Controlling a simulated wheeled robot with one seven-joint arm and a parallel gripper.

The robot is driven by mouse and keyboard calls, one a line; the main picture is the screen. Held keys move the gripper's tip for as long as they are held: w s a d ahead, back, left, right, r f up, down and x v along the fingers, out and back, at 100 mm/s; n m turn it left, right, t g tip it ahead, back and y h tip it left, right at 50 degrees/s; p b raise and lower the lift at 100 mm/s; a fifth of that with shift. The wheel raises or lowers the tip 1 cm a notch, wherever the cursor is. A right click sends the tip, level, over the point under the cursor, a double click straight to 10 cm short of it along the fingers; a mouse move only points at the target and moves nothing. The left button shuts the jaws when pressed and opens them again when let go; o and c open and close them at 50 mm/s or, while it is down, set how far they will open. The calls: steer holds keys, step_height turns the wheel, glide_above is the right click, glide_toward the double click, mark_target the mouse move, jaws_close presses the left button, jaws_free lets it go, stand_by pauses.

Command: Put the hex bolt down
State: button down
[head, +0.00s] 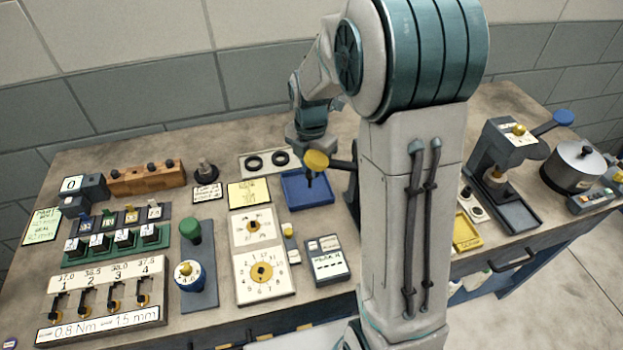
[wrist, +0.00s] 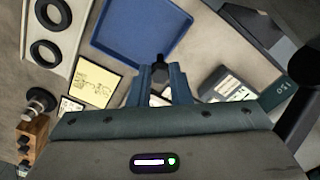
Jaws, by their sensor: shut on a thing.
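The hex bolt (wrist: 160,70) is a small dark piece at the tips of my gripper (wrist: 163,82) in the wrist view. The two blue-grey fingers are shut on it. A blue shallow tray (wrist: 185,50) lies beyond the bolt in the wrist view. In the head view the tray (head: 322,200) sits on the bench just below the end of my arm. The fingers and bolt are hard to make out there. I cannot tell the exact gap between bolt and tray.
A pale holder with two black rings (head: 268,160) lies behind the tray. A yellow note (head: 249,193) is to its left, and a dark grey meter (head: 328,260) is in front. A press (head: 500,170) and a pot (head: 575,168) stand at the right.

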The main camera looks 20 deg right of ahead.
mark_target(311, 186)
steer(key=shift+f, duration=2.8)
steer(key=shift+f, duration=0.2)
steer(key=c, duration=1.3)
jaws_free()
steer(key=shift+c, duration=0.2)
steer(key=shift+r, duration=0.1)
step_height(311, 186, up, 12)
steer(key=shift+r+b, duration=0.15)
steer(key=shift+b, duration=0.15)
